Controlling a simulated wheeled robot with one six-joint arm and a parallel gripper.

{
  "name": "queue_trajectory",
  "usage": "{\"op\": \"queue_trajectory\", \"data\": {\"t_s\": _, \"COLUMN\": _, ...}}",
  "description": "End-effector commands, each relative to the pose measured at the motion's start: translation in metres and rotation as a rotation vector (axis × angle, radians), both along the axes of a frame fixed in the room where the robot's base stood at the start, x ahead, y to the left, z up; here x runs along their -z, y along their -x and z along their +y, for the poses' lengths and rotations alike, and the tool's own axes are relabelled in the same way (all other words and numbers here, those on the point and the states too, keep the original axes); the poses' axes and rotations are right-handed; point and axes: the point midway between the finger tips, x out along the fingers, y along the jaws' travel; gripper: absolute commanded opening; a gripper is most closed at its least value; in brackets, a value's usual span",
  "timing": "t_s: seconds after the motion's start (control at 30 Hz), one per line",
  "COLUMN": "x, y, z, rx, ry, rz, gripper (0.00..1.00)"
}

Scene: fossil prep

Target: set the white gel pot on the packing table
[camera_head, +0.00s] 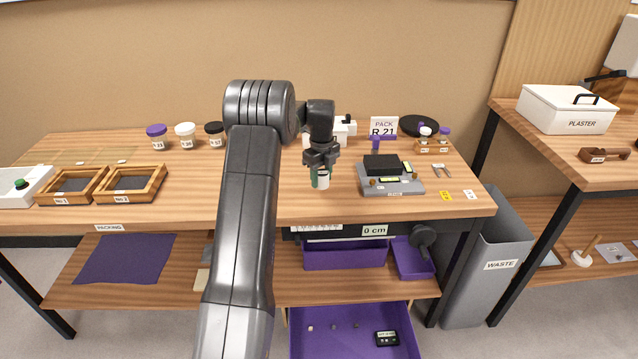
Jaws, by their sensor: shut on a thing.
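The packing table (190,203) is the long wooden table with a "PACKING" label (109,228) on its front edge. My gripper (321,166) points down over the middle of this table, shut on a small white object (323,181) that looks like the white gel pot. The fingers hide its upper part. A dark green patch shows at its left side; I cannot tell what it belongs to. I cannot tell whether the pot's base touches the tabletop.
A grey device (408,187) with a black block stands right of my gripper. Wooden trays (132,184) lie at the left, lidded jars (186,136) at the back left, a small rack (432,149) at the back right.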

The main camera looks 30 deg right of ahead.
Motion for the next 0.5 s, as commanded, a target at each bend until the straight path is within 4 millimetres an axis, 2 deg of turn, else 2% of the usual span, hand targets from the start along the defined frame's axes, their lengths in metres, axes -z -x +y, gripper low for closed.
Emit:
{"op": "queue_trajectory", "data": {"t_s": 0.03, "x": 0.011, "y": 0.000, "z": 0.000, "rx": 0.000, "ry": -0.002, "rz": 0.003, "gripper": 0.18}}
{"op": "queue_trajectory", "data": {"t_s": 0.17, "x": 0.027, "y": 0.000, "z": 0.000, "rx": 0.000, "ry": -0.001, "rz": 0.001, "gripper": 0.18}}
{"op": "queue_trajectory", "data": {"t_s": 0.5, "x": 0.032, "y": 0.000, "z": 0.000, "rx": 0.000, "ry": 0.000, "rz": 0.000, "gripper": 0.18}}
